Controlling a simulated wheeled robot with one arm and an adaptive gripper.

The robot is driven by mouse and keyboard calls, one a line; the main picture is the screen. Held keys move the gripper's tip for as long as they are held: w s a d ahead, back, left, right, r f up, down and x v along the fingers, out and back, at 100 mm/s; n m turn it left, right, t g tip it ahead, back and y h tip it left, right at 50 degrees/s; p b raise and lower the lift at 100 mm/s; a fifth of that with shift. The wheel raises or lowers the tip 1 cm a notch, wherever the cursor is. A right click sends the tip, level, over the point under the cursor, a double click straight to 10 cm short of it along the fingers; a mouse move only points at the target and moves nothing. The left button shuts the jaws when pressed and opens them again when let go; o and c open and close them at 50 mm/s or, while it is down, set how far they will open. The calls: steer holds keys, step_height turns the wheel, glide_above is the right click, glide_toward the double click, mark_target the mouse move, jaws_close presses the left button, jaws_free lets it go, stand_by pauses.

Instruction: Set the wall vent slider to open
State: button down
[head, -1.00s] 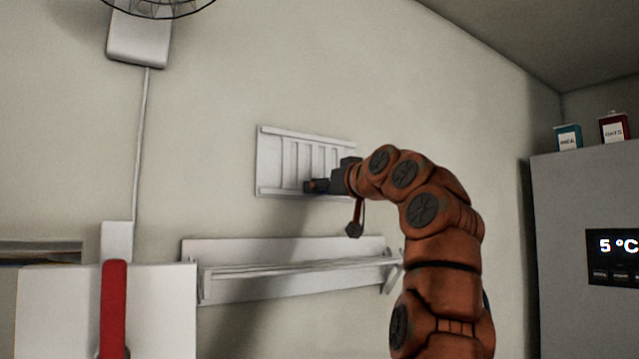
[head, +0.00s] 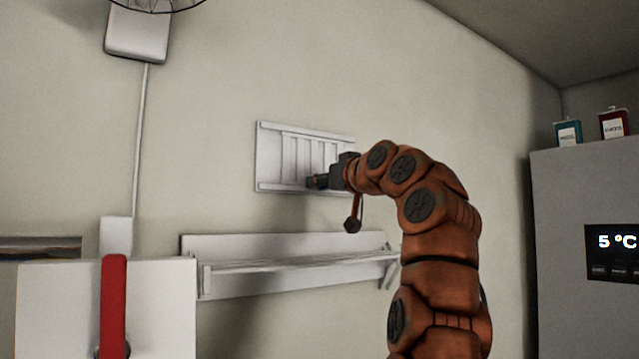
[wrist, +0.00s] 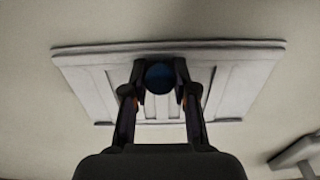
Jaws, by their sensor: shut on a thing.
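The white wall vent (head: 267,160) is a flat panel with upright slats between a top and a bottom rail, mounted on the wall left of my arm. My gripper (head: 316,183) is at its lower middle. In the wrist view the vent (wrist: 85,82) fills the upper middle. There my gripper (wrist: 160,80) has both fingers around a round dark-blue knob (wrist: 160,77) in front of the slats, and is shut on it. The fingers hide the vent's middle, and how far the slider stands open is hard to tell.
A white wall shelf (head: 250,283) is below the vent. A grey fridge (head: 575,210) with a 5 °C display and two boxes on top stands at right. A white panel with a red handle (head: 113,305) is at lower left. The wall around the vent is clear.

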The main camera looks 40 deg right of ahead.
steer(key=shift+a, duration=0.1)
steer(key=shift+a+b, duration=0.4)
steer(key=shift+a, duration=0.65)
steer(key=c, duration=0.9)
jaws_free()
steer(key=shift+r, duration=0.1)
